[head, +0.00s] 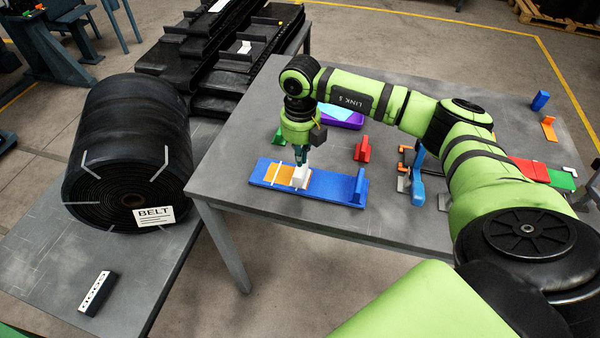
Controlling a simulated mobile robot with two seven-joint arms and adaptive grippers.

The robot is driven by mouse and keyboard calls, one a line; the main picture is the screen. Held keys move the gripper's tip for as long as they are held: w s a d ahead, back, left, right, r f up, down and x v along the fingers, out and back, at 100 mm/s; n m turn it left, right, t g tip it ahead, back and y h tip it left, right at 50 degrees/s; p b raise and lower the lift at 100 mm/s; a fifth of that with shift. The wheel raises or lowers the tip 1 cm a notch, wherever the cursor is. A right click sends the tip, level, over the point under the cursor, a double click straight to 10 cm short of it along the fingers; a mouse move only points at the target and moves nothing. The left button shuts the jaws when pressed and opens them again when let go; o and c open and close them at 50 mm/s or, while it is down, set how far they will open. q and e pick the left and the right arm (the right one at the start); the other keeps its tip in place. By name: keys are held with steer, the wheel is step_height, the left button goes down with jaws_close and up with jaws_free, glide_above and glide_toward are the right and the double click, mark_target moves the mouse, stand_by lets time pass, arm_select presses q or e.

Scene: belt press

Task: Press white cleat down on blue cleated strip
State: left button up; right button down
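The blue strip (325,187) lies flat on the grey table, with an upright blue cleat (360,186) at its right end. An orange patch (279,174) with white lines beside it covers part of its left half. The white cleat (299,180) is on the strip at the right edge of the patch. My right gripper (301,162) points down from above and is shut on the cleat's upper part. The fingers hide some of the cleat, and I cannot tell whether its base fully touches the strip. My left gripper is not in view.
A red cleat (362,149), a green cleat (279,137) and a purple tray (341,118) stand behind the strip. A blue tool (417,182) and orange clamp parts lie to the right. A large black belt roll (133,150) stands on the left table.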

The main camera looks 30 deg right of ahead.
steer(key=shift+f+b, duration=0.8)
steer(key=shift+f, duration=0.2)
stand_by(0.4)
steer(key=shift+s+f, duration=0.25)
stand_by(0.9)
steer(key=shift+w+r+p, duration=0.15)
steer(key=shift+r+p, duration=0.4)
steer(key=shift+r, duration=0.25)
step_height(320, 180, up, 7)
steer(key=p, duration=0.4)
steer(key=shift+w+f, duration=0.1)
steer(key=shift+f, duration=0.05)
